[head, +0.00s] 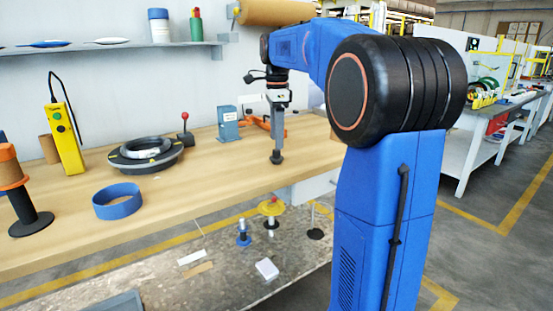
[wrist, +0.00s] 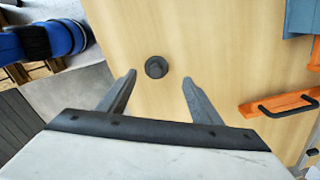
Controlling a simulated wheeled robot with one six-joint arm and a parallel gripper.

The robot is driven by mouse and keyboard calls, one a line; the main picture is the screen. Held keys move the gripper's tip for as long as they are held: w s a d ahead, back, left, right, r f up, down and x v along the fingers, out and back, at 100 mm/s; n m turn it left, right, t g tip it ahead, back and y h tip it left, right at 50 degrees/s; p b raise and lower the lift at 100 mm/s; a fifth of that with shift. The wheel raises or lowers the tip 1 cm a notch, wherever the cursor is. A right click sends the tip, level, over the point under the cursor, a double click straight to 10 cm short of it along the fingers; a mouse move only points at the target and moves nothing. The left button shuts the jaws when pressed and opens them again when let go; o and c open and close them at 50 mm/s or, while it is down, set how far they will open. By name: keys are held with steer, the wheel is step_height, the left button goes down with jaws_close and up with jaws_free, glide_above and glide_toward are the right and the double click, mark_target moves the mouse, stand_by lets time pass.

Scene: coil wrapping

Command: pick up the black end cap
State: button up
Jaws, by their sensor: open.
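The black end cap (wrist: 156,67) is a small dark round piece with a raised middle. It stands on the wooden bench top, and the wrist view shows it just beyond and between my fingertips. My gripper (wrist: 158,80) is open and empty, its two grey fingers spread to either side of the cap. In the head view the end cap (head: 276,157) shows directly below my gripper (head: 277,146), which points straight down. The head view does not show clearly whether the fingers are level with the cap or above it.
An orange tool with a black handle (wrist: 285,105) lies right of the cap in the wrist view, near a blue-grey block (head: 228,124). A black ring-shaped coil (head: 146,155) and a blue ring (head: 117,202) lie further left. The bench around the cap is bare.

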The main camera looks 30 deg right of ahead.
mark_target(276, 156)
steer(key=shift+s+a+f, duration=0.15)
steer(key=shift+f, duration=1.2)
steer(key=shift+s+a+f, duration=0.1)
steer(key=shift+s+f, duration=0.05)
steer(key=shift+f, duration=1.2)
steer(key=c, duration=1.1)
